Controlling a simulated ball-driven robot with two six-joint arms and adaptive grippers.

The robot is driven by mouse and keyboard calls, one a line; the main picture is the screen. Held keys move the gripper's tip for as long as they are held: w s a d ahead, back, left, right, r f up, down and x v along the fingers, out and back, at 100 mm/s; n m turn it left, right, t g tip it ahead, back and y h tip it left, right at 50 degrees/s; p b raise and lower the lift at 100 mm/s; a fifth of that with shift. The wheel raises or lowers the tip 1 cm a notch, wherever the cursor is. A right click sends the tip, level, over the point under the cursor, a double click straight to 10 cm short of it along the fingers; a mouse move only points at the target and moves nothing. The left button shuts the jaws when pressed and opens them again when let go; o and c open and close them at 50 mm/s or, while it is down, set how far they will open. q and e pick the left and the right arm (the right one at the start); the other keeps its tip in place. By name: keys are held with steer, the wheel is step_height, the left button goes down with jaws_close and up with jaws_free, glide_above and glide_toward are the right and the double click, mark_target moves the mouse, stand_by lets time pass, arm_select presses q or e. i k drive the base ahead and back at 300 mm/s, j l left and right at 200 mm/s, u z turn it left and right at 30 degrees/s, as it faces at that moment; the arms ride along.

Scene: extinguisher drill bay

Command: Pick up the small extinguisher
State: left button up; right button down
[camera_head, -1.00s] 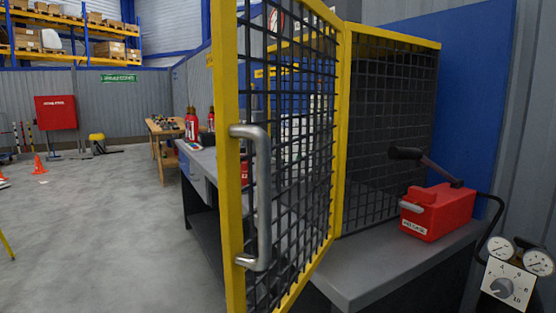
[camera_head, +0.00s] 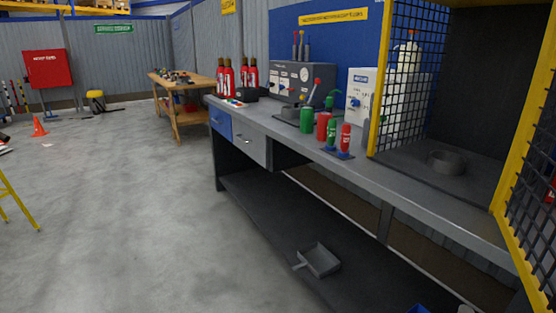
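Several red extinguishers with dark tops (camera_head: 228,80) stand upright at the far end of the grey workbench (camera_head: 440,205). Nearer, a small red cylinder with a white label (camera_head: 345,140) stands on a dark plate on the bench. Another red cylinder (camera_head: 323,126) and a green cylinder (camera_head: 306,121) stand just left of it. I cannot tell which of these red things is the small extinguisher. Neither of my grippers is in view.
A yellow-framed mesh cage (camera_head: 378,82) stands open on the bench, with a grey ring (camera_head: 446,162) inside. A grey dustpan-like tray (camera_head: 319,261) lies on the lower shelf. A wooden table (camera_head: 180,118) stands farther back.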

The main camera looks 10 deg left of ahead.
mark_target(220, 71)
steer(key=i+j+u, duration=0.1)
steer(key=i+j, duration=0.9)
steer(key=i+j+u, duration=0.1)
steer(key=i+j, duration=0.85)
steer(key=i, duration=0.15)
steer(key=i+j, duration=0.1)
steer(key=i, duration=0.95)
steer(key=z, duration=3.1)
steer(key=u, duration=3.1)
steer(key=i+j+z, duration=0.15)
steer(key=z, duration=0.65)
